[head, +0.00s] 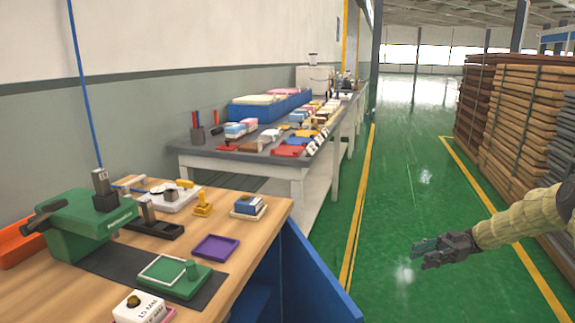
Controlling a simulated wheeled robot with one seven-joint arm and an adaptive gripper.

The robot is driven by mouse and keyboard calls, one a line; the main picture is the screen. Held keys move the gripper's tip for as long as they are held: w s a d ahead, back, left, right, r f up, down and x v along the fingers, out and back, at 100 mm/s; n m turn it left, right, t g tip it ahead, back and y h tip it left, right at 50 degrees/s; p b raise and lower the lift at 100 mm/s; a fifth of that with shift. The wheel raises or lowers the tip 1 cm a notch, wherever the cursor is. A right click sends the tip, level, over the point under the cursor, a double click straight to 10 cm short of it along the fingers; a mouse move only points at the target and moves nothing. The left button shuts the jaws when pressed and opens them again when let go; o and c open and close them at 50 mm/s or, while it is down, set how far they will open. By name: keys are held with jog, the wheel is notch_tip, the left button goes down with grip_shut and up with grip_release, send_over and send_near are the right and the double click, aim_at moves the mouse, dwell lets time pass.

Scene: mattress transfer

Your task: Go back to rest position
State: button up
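My gripper (424,254) is at the lower right, at the end of my arm, which reaches in from the right edge. It hangs over the green floor of the aisle, well to the right of the wooden bench. Its two dark fingers look apart, with a gap at the tips. Nothing shows between them, though they are small in the view. A small blue and white block (249,205) lies on the wooden bench (262,240), away from my gripper.
The bench also holds a green press (88,225), a purple tray (216,247) and a green tray (160,271). A grey table (205,156) with many small items stands behind. Stacked brown slabs (520,110) line the right. The green aisle (400,160) between is clear.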

jog(key=w+a+f+m+t, duration=0.2)
jog(key=a+f+m+t, duration=1.15)
jog(key=a, duration=0.45)
jog(key=s+a+f+m+h, duration=0.25)
jog(key=s+f+h, duration=0.35)
jog(key=s+f, duration=0.4)
jog(key=s+a+f+m+h, duration=0.1)
jog(key=s+f+m+h, duration=0.5)
jog(key=f, duration=0.6)
jog(key=s+d+f+g+h, duration=0.1)
jog(key=s+d+g+h, duration=0.15)
jog(key=s, duration=0.85)
jog(key=s+d+f+g+h, duration=0.1)
jog(key=s+g, duration=0.2)
jog(key=s, duration=0.8)
jog(key=s+d+f+g+h, duration=0.1)
jog(key=s+d+g+h, duration=0.15)
jog(key=s, duration=0.85)
notch_tip(320, 180, up, 21)
jog(key=p, duration=2.2)
jog(key=shift+w+a+r+y, duration=0.15)
jog(key=shift+w+a+y, duration=0.2)
jog(key=shift+w, duration=0.1)
jog(key=shift+s, duration=0.1)
